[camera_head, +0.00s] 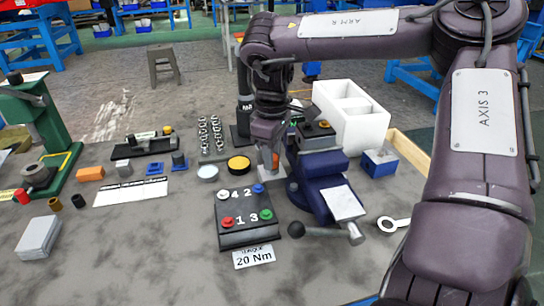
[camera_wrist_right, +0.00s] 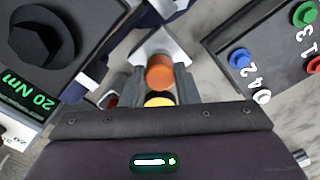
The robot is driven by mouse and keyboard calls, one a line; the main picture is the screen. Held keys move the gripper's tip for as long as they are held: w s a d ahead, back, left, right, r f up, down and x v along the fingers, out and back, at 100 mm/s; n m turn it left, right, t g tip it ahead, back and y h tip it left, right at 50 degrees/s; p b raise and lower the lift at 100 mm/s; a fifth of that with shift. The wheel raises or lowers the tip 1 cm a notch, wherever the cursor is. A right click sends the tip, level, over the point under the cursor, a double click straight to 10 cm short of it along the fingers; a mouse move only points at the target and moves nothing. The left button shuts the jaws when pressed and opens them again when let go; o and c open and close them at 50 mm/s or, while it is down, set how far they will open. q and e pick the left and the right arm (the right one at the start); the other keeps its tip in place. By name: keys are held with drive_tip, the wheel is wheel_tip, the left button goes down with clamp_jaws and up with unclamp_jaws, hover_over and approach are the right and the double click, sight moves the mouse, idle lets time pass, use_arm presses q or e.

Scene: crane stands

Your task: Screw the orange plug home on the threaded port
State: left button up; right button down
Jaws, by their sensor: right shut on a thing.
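The orange plug (camera_head: 276,160) is between the fingers of my right gripper (camera_head: 270,154), just left of the blue vise (camera_head: 322,183). In the right wrist view the plug (camera_wrist_right: 160,72) shows its round orange face between the two grey fingers of my right gripper (camera_wrist_right: 160,80), which are shut on it. A pale metal piece lies just beyond the plug there. I cannot make out the threaded port or tell whether the plug touches it. My left gripper is in neither view.
A black block with numbered coloured knobs (camera_head: 246,232) and a "20 Nm" label (camera_head: 254,257) stand in front. A yellow disc (camera_head: 239,164) and a pale disc (camera_head: 207,172) lie to the left. A white divided bin (camera_head: 350,125) stands behind the vise.

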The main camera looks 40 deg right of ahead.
drive_tip(key=m+b, duration=0.2)
drive_tip(key=shift+f+m, duration=0.3)
drive_tip(key=shift+m+b, duration=0.35)
drive_tip(key=shift+m, duration=0.35)
drive_tip(key=shift+r+m, duration=0.2)
drive_tip(key=shift+m, duration=0.2)
drive_tip(key=shift+r, duration=0.1)
